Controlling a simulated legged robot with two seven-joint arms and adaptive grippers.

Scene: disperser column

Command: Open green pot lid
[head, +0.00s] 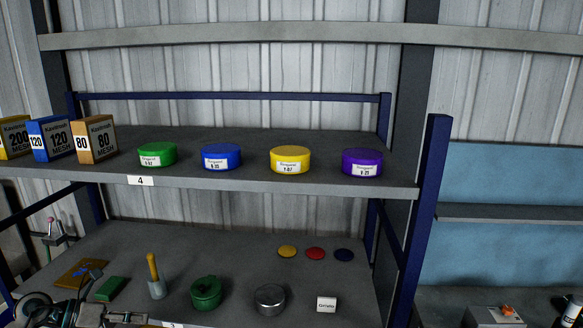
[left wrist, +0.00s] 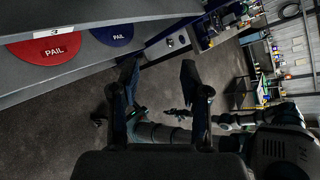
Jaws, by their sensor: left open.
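The green pot (head: 206,297) stands on the lower shelf in the head view, with its lid (head: 206,284) on top and a small knob on the lid. My left gripper (head: 128,317) is at the bottom left of the head view, left of the pot and apart from it. In the left wrist view, my left gripper (left wrist: 158,75) has its two fingers wide apart with nothing between them. The pot does not show in the left wrist view.
The upper shelf (head: 250,178) overhangs, with pigment tubs and mesh boxes. Red (left wrist: 48,50) and blue (left wrist: 115,34) pail lids show in the left wrist view.

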